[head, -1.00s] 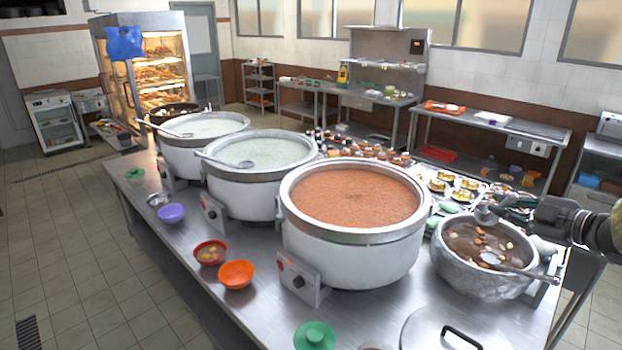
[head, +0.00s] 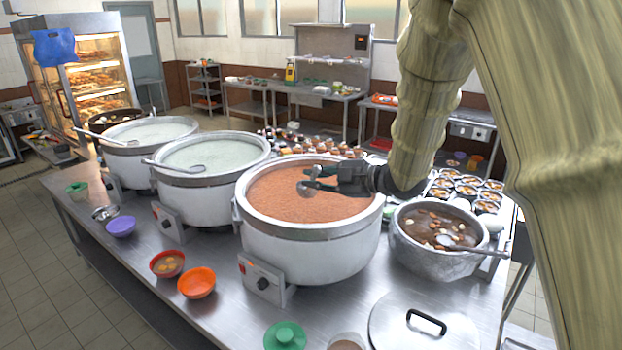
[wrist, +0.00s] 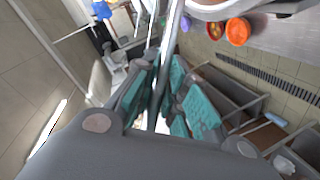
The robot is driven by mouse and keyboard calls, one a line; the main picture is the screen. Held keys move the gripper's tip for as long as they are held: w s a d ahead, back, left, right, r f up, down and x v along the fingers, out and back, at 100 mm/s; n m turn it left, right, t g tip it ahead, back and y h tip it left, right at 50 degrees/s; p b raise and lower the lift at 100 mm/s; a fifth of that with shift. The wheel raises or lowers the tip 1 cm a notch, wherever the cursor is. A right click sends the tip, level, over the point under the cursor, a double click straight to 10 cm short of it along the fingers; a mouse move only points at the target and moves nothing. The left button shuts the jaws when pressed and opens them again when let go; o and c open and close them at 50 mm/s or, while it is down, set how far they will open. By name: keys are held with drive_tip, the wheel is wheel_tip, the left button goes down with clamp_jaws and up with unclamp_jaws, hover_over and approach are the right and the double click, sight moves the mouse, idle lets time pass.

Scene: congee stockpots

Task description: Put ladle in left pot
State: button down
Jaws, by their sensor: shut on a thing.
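My gripper (head: 335,180) is over the large pot of orange-red congee (head: 238,215), the nearest of three big white pots. It is shut on a metal ladle (head: 305,188), whose rounded end shows left of the fingers above the congee. In the wrist view the ladle's handle (wrist: 168,50) runs up between the teal finger pads. The left pot (head: 150,160) of pale congee stands farthest left, with a ladle (head: 105,137) resting in it. The middle pot (head: 195,205) of greenish-white congee also has a ladle (head: 172,164) in it.
A smaller metal pot (head: 440,262) of dark stew with a ladle stands at the right.

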wheel_tip(320, 180, down, 9)
drive_tip(key=b, duration=0.5)
drive_tip(key=shift+f, duration=0.2)
drive_tip(key=shift+s+b, duration=0.15)
drive_tip(key=shift+b, duration=0.15)
idle(0.6)
drive_tip(key=shift+f, duration=0.25)
idle(0.5)
drive_tip(key=c, duration=1.4)
unclamp_jaws()
drive_tip(key=shift+v, duration=3.75)
